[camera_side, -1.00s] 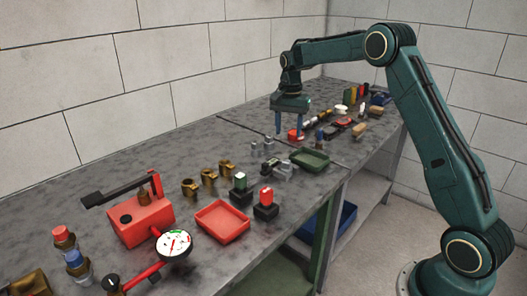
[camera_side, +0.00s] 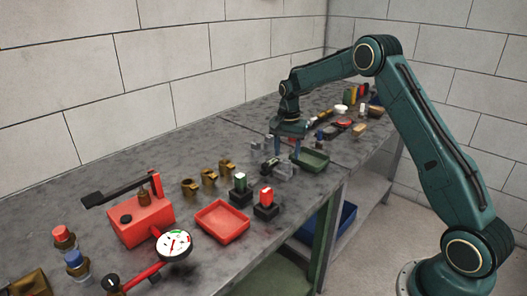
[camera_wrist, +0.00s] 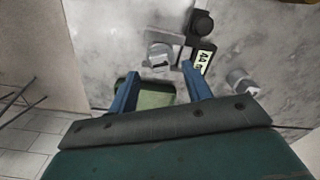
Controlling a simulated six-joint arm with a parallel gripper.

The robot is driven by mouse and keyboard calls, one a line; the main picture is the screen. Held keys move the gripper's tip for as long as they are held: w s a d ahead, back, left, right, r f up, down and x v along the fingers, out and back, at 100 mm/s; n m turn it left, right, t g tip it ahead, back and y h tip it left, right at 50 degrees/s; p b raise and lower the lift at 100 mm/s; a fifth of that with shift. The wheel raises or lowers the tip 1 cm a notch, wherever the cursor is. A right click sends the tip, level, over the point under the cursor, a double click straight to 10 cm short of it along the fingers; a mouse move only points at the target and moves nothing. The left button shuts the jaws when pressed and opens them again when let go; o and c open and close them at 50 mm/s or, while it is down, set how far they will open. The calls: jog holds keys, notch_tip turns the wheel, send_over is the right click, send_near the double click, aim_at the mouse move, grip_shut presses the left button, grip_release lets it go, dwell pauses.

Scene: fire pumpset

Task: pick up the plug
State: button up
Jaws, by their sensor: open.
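My gripper (camera_side: 286,153) is open, fingers pointing down, over the bench between the small grey fittings and the green tray. In the wrist view, my gripper (camera_wrist: 160,71) has nothing held between its blue fingers. A grey cylindrical piece (camera_wrist: 160,57) shows just beyond the fingertips, by a grey block. Another grey piece (camera_wrist: 239,82) stands right of the right finger. In the side view, small grey pieces (camera_side: 256,143) stand left of my gripper and a grey fitting (camera_side: 285,171) is in front of it. I cannot tell which of these is the plug.
The green tray (camera_side: 311,161) is right of my gripper; it also shows in the wrist view (camera_wrist: 157,99), partly behind the left finger. A meter with a lit display (camera_wrist: 204,58) is close to the right finger. Brass fittings (camera_side: 208,177) and a red tray (camera_side: 222,221) are nearer the camera.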

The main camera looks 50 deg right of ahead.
aim_at(287, 162)
jog(key=shift+f, duration=1.85)
grip_shut()
